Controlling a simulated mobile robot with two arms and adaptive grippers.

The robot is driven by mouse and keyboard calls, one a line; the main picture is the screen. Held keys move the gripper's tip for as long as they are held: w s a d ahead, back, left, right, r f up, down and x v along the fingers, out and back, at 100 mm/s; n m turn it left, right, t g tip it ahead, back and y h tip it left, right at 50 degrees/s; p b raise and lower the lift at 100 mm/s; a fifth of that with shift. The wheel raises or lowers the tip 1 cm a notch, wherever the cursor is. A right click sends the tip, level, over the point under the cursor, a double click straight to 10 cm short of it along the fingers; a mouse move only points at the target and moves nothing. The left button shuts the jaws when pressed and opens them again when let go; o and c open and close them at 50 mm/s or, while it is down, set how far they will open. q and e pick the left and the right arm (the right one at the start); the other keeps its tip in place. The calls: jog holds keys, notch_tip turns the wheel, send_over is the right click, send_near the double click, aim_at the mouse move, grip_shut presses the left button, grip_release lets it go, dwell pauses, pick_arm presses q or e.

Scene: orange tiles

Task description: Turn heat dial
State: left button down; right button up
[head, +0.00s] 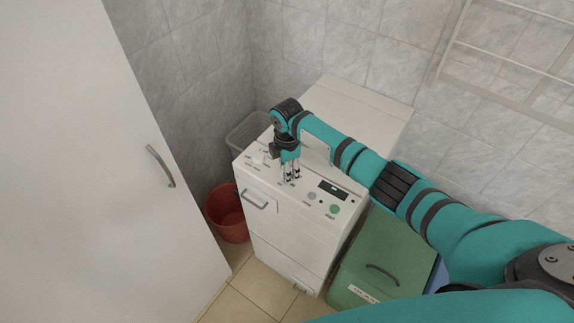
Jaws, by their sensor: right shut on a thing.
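A white washing machine (285,235) stands against the tiled wall, with a control panel along the front of its top. My right gripper (289,181) points down at this panel, left of the dark display (333,190). Its fingers are close together and shut on a small dial, which I take as the heat dial. The fingers hide most of that dial, so I cannot tell its setting. Another white dial (258,159) with small labels around it sits to the left and is apart from the gripper. My left gripper is not in view.
A green start button (335,209) and a grey button (312,196) are right of the gripper. A red bucket (228,214) stands left of the machine, a green lidded bin (375,262) right of it. A white cabinet (115,190) fills the left side.

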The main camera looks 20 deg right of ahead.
jog(key=shift+r+m+p, duration=0.1)
jog(key=shift+m+p, duration=0.65)
jog(key=shift+m, duration=1.15)
jog(key=o, duration=1.2)
jog(key=shift+c, duration=0.2)
jog(key=shift+r, duration=0.1)
notch_tip(320, 180, up, 12)
